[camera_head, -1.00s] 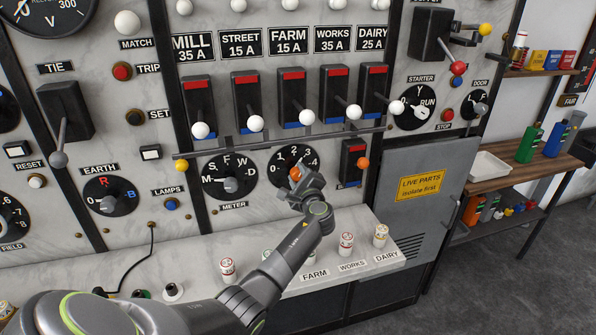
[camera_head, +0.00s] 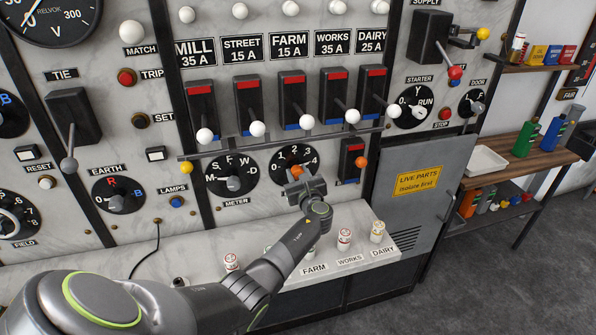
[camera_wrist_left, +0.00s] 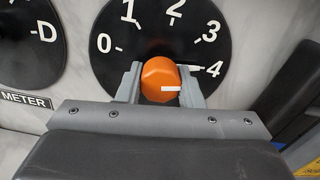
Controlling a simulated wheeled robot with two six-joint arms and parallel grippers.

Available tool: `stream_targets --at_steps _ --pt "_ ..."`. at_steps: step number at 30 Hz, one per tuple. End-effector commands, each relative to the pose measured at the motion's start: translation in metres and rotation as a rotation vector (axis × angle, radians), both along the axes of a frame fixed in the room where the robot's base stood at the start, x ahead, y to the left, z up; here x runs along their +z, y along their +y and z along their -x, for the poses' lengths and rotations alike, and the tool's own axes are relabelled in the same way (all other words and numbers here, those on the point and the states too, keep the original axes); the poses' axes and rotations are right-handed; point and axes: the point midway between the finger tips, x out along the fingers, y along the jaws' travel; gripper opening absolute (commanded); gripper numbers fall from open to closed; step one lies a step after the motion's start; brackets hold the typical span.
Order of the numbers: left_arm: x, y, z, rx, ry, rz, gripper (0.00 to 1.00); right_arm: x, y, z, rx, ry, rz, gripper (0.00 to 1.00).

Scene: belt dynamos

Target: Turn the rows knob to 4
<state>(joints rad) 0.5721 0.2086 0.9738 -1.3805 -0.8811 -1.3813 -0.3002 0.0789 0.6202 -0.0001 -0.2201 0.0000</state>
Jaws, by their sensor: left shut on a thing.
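The rows knob is an orange knob (camera_wrist_left: 160,80) with a white line, in front of a round black dial (camera_wrist_left: 125,55) numbered 0 to 4. In the wrist view the white line points right, to the side of the dial where the 4 is. In the head view the dial (camera_head: 283,158) is right of the METER dial, and the knob (camera_head: 296,171) is partly hidden by the gripper. My left gripper (camera_wrist_left: 160,86) is shut on the knob, one finger on its left and one on its right. My right gripper is not in view.
A row of levers with white balls (camera_head: 257,129) hangs just above the dial. A small switch with an orange ball (camera_head: 361,161) is close on the right, and the METER dial (camera_head: 222,183) is on the left. A white ledge (camera_head: 367,257) with several labelled fuses is below.

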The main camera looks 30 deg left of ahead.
Motion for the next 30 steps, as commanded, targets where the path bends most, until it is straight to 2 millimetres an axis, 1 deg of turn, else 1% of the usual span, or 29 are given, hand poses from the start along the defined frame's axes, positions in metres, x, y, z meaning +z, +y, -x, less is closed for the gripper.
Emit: stream_targets --at_steps 7,21,22,27,30 --pt "-0.0026 -0.0006 0.0009 0.0 0.056 -0.04 0.11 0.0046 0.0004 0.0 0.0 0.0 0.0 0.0" --pt "-0.0033 -0.0004 0.001 0.0 0.066 -0.05 0.11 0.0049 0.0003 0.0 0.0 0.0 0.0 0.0" --pt "-0.0033 -0.0004 0.001 0.0 0.066 -0.05 0.35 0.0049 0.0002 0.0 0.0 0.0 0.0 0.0" --pt "-0.0023 -0.0002 0.0007 0.001 0.064 -0.05 0.55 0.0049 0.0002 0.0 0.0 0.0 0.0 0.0" --pt "-0.0016 -0.0001 0.0005 0.0 0.063 -0.051 0.55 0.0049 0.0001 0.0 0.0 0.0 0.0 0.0"
